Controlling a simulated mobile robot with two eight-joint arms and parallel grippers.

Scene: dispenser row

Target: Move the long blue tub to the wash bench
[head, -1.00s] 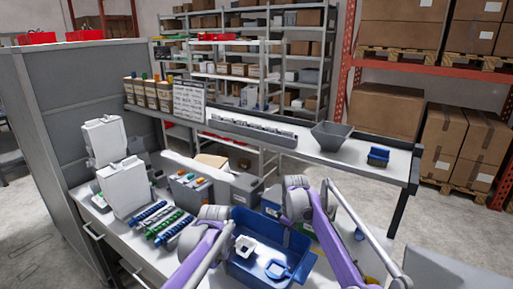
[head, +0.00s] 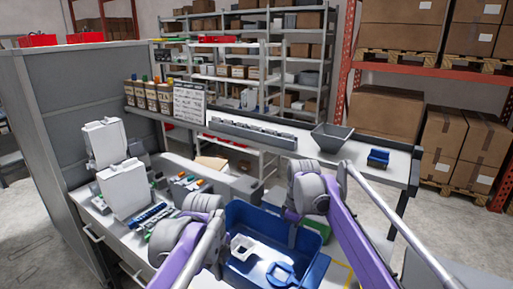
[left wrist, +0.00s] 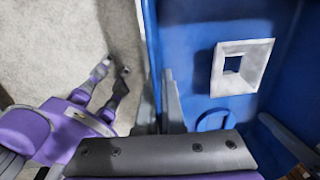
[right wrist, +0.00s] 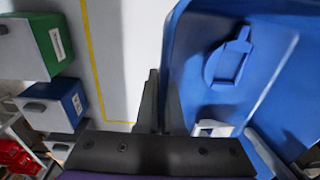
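The long blue tub (head: 240,271) is in the lower middle of the head view, between my two arms. It holds a white square-holed piece (head: 243,246) and a blue round piece with a square opening (head: 282,272). In the left wrist view my left gripper (left wrist: 158,88) has one finger inside the tub and one outside, closed on its wall. In the right wrist view my right gripper (right wrist: 162,88) straddles the opposite wall in the same way. The tub looks held above the bench. Which surface is the wash bench I cannot tell.
White containers (head: 123,188) and blue and green racks stand at the left of the bench. A raised shelf behind carries a grey bowl (head: 328,137) and a small blue bin (head: 378,157). Green (right wrist: 52,45) and blue (right wrist: 62,103) bins lie near a yellow line.

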